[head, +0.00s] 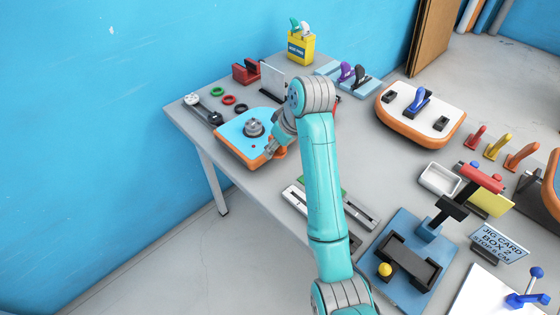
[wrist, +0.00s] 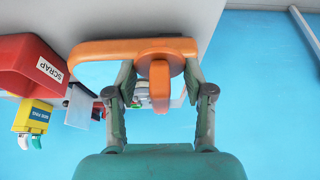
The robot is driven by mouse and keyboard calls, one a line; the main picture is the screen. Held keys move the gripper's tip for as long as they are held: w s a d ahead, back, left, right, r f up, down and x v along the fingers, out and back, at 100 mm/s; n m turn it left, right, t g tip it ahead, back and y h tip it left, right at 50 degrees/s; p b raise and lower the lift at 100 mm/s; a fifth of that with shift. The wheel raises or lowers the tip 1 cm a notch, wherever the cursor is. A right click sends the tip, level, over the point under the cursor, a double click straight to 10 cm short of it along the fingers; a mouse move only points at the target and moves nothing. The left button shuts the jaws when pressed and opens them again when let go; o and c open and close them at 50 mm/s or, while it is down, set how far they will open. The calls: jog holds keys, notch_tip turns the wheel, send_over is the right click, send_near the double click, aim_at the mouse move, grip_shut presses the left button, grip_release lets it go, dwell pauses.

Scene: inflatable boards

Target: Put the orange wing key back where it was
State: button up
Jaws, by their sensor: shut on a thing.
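The orange wing key (wrist: 160,85) is between the two fingers of my gripper (wrist: 160,74) in the wrist view, with its flat wing towards the camera. In the head view an orange part (head: 280,153) shows beside my gripper (head: 273,147), mostly hidden by the arm. My gripper is shut on the key, at the right front edge of a small blue-topped board with an orange rim (head: 232,149). A round metal valve (head: 254,128) sits on that board. Whether the key touches the board cannot be told. A light blue holder (head: 334,67) carries a purple key (head: 346,71) and a black key (head: 361,75).
Rings and a pump-like tool (head: 201,108) lie left. A white-topped board (head: 395,112) holds a blue key (head: 420,101). Red, yellow and orange upright pieces (head: 521,155) stand right. A blue jig (head: 405,270) is in front.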

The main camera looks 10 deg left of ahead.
aim_at(274, 173)
notch_tip(274, 173, down, 10)
jog(key=shift+r, duration=0.25)
dwell(0.4)
jog(key=o, duration=1.4)
jog(key=shift+f, duration=0.1)
